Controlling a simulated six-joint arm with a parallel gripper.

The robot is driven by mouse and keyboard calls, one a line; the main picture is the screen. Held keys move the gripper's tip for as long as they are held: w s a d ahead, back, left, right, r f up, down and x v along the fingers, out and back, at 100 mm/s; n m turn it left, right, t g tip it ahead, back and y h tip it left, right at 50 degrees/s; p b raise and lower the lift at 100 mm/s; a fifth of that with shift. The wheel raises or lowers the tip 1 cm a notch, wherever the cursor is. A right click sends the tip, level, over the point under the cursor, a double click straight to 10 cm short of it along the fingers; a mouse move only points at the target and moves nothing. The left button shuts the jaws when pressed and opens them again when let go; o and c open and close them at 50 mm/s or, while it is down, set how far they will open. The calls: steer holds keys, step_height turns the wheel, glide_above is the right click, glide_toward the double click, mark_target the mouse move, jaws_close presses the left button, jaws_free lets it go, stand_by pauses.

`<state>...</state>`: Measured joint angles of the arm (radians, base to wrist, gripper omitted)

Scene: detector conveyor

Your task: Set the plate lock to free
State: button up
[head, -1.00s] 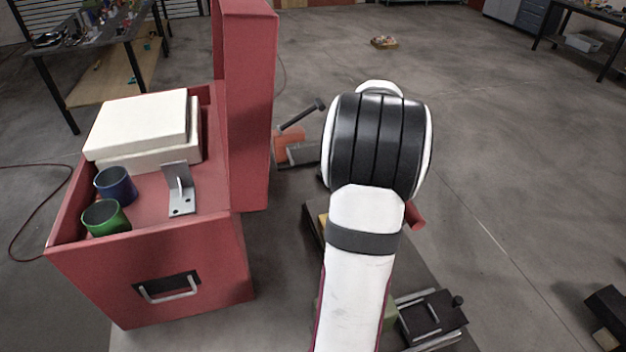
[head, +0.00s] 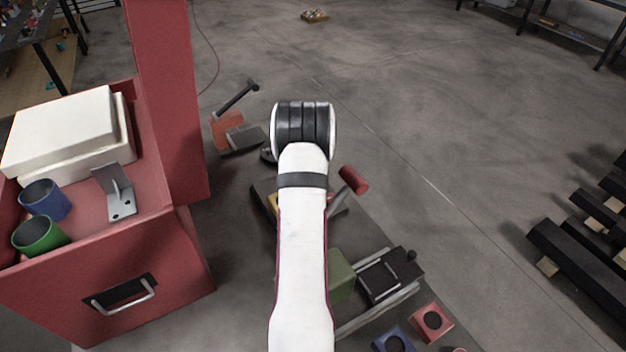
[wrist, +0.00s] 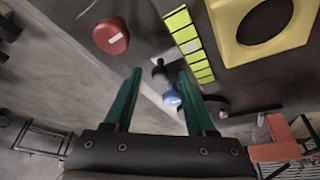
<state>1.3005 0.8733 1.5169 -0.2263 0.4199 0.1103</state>
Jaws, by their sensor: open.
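In the wrist view my gripper (wrist: 158,78) is open, with two green fingers apart and nothing held between them. A blue ball knob (wrist: 171,97) and a small black knob (wrist: 160,71) show in the gap, beyond the fingers. A strip of yellow-green segments (wrist: 188,44) lies above them on a dark plate. I cannot tell for sure which part is the plate lock, nor its setting. A yellow block with a round hole (wrist: 240,48) is at upper right, and a red round knob (wrist: 111,36) at upper left. In the head view my arm hides the gripper.
In the head view a red cabinet (head: 190,260) with an upright red panel stands left. An orange block (head: 228,130) with a dark lever lies beyond. A red cylinder (head: 353,180), green block (head: 341,275) and black-framed slide (head: 390,277) sit right of my arm.

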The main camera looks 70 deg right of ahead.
jaws_close()
stand_by(1.3)
